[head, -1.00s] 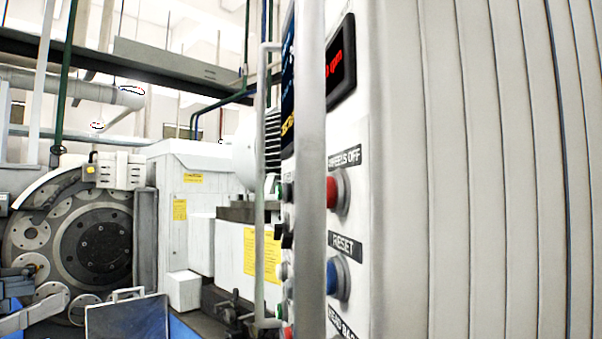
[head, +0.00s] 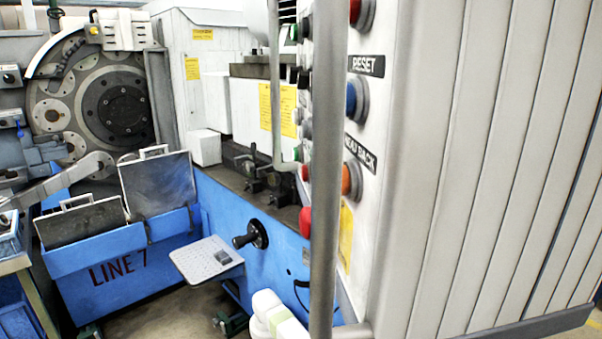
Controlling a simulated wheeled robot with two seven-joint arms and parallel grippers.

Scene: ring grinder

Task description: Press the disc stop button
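The grey control panel (head: 395,115) stands close on the right, seen at a steep angle. Its near column has a red button (head: 360,12) at the top edge, a blue button (head: 356,97) by the RESET label and an orange button (head: 350,180) by a label that seems to read HEAD BACK. Farther buttons, including a green one (head: 298,153) and a large red one (head: 305,221), show nearly edge-on. I cannot read a disc stop label, so I cannot tell which button it is. Neither gripper is in view.
A vertical grey rail (head: 326,130) stands before the panel and hides part of it. The blue machine base (head: 225,205) has a black handle (head: 250,237) and a perforated plate (head: 205,262). A white rounded part (head: 275,312) shows at the bottom. Floor shows below the plate.

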